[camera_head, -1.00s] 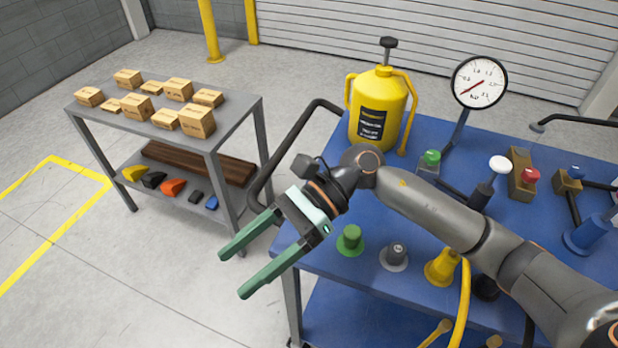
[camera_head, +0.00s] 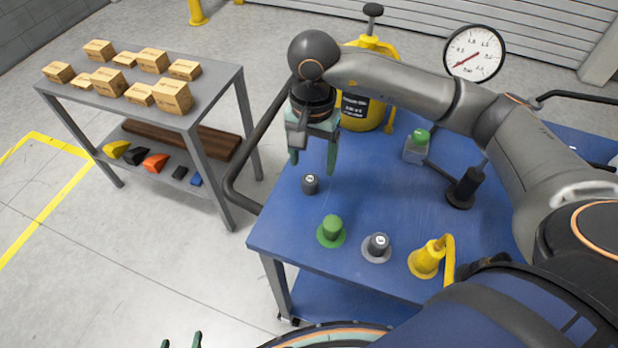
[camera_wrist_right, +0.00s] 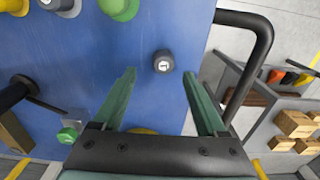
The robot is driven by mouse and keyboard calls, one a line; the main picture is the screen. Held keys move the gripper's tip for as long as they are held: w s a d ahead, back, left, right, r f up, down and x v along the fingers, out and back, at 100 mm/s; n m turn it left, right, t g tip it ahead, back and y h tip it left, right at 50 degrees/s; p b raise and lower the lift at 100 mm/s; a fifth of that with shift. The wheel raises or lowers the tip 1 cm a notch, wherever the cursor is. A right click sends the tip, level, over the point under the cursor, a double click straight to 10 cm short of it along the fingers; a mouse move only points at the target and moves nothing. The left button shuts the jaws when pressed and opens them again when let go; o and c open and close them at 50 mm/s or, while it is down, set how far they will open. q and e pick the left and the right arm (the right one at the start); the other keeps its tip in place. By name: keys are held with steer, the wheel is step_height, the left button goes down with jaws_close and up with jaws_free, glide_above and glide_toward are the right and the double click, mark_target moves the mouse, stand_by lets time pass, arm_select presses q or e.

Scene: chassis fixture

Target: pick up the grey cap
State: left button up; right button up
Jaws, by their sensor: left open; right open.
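A small dark grey cap (camera_head: 311,184) with a pale mark on top stands on the blue table top, near its left edge. It also shows in the right wrist view (camera_wrist_right: 164,61), just beyond and between the fingertips. A second grey piece (camera_head: 377,246), on a round flange, stands closer to the front edge. My right gripper (camera_head: 313,166) is open and empty, fingers pointing down, behind the small cap in the head view; the fingers appear clear of it. My left gripper (camera_head: 181,341) shows only its open fingertips at the bottom edge.
A green knob (camera_head: 331,230) and a yellow fitting (camera_head: 426,260) stand near the front edge. A yellow canister (camera_head: 367,105) and a gauge (camera_head: 474,53) are behind. A black rail (camera_head: 250,165) runs along the left side. A grey shelf cart (camera_head: 215,95) holds boxes.

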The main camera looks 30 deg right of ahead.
mark_target(310, 178)
steer(key=shift+w+f+p, duration=0.25)
steer(key=shift+f+p, duration=0.1)
steer(key=shift+f, duration=1.4)
steer(key=shift+w+f+p, duration=0.2)
steer(key=shift+f+p, duration=0.15)
steer(key=shift+f, duration=1.4)
jaws_close()
